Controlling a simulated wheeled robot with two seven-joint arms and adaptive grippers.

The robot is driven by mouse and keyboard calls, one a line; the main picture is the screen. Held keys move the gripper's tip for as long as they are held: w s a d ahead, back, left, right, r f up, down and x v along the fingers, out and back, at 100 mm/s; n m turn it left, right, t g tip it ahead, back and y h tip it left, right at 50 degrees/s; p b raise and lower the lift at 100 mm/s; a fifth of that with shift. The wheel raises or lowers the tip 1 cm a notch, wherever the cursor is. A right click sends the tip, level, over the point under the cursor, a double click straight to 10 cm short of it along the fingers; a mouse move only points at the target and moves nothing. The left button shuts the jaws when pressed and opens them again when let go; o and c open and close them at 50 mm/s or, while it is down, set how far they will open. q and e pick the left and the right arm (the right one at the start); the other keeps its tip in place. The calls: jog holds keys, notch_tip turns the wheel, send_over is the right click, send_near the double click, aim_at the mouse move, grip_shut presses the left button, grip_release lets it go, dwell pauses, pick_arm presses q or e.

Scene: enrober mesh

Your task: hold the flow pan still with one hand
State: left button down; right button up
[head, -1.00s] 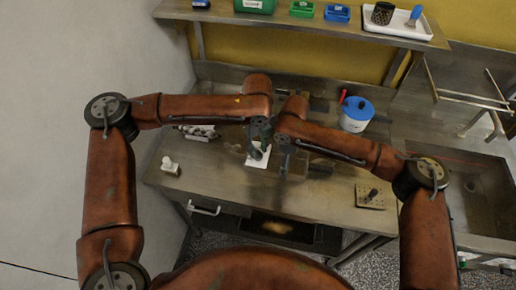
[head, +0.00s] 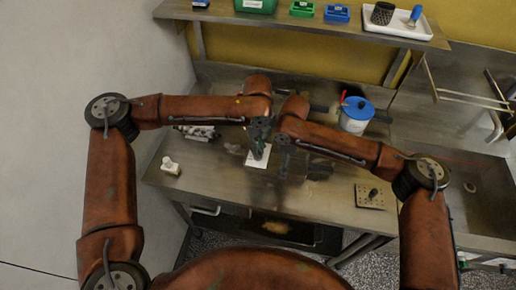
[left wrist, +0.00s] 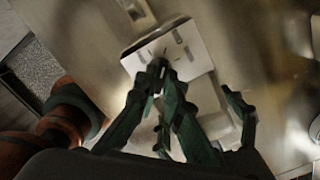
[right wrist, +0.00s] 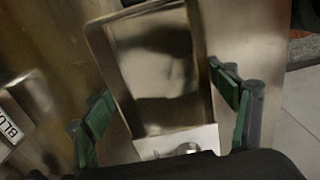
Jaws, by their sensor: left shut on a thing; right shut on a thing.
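A shallow metal pan with a raised rim (right wrist: 165,70), which I take as the flow pan, fills the middle of the right wrist view. My right gripper (right wrist: 168,110) has a finger on each side of it; the contact itself is hard to see. A white plate (right wrist: 160,143) with a round metal knob is at its near end. The white plate also shows in the left wrist view (left wrist: 190,52). There my left gripper (left wrist: 160,68) has its fingertips together on a small dark knob over the plate. In the head view my left gripper (head: 258,140) and right gripper (head: 284,150) are close together.
A perforated block (head: 370,196) lies front right, a small white bottle (head: 170,166) at left. A sink (head: 475,200) is at right. The front middle of the bench is bare.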

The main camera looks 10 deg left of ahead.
pick_arm(q)
jog(key=shift+n, duration=0.3)
jog(key=n, duration=0.4)
jog(key=shift+n, duration=2.2)
jog(key=c, duration=2)
grip_release()
jog(key=shift+c, duration=0.2)
jog(key=shift+r, duration=0.15)
